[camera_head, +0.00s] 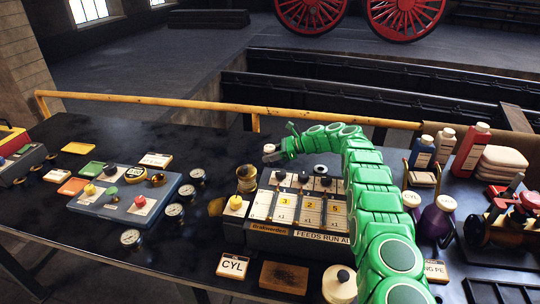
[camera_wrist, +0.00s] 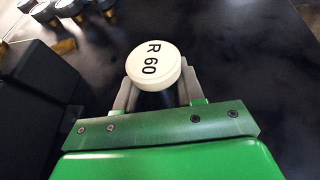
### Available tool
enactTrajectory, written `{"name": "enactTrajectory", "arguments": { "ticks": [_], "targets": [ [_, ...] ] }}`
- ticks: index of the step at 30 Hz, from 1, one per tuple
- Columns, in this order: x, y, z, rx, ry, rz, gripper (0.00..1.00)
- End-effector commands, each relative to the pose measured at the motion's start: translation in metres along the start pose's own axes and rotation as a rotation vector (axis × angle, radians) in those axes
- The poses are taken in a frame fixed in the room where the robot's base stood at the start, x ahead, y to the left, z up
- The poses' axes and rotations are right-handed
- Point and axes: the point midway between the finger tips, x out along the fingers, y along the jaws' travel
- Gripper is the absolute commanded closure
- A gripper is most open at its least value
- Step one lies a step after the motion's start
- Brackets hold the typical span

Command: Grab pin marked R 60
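The pin marked R 60 (camera_wrist: 152,66) has a round cream cap with black lettering, facing the camera in the wrist view. My gripper (camera_wrist: 157,88) has its two grey fingers closed in on either side of it, just below the cap. In the head view the pin's pale cap (camera_head: 269,149) shows at the tip of my green gripper (camera_head: 278,152), behind the labelled panel box. The pin's lower part is mostly hidden, and I cannot tell whether it touches the table.
A panel box (camera_head: 300,212) with numbered yellow tags stands in front of my gripper. A blue-grey box (camera_head: 118,205) with coloured knobs and several gauges lie to the left. Bottles (camera_head: 444,143) stand at the right. A yellow rail (camera_head: 200,104) runs along the table's far edge.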

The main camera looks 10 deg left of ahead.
Motion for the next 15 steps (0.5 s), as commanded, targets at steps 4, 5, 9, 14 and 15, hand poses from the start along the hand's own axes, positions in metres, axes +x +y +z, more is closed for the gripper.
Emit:
{"name": "enactTrajectory", "arguments": {
  "ticks": [4, 5, 9, 14, 15],
  "targets": [
    [-0.0002, -0.0001, 0.0007, -0.001, -0.001, 0.0, 0.93],
    [-0.0002, 0.0, 0.0008, -0.001, -0.001, 0.0, 0.97],
    [-0.0002, -0.0001, 0.0009, -0.001, -0.001, 0.0, 1.0],
    [-0.0003, -0.0001, 0.0014, -0.001, -0.002, 0.0, 1.0],
    [-0.0003, -0.0001, 0.0014, -0.001, -0.001, 0.0, 1.0]
  ]
}}
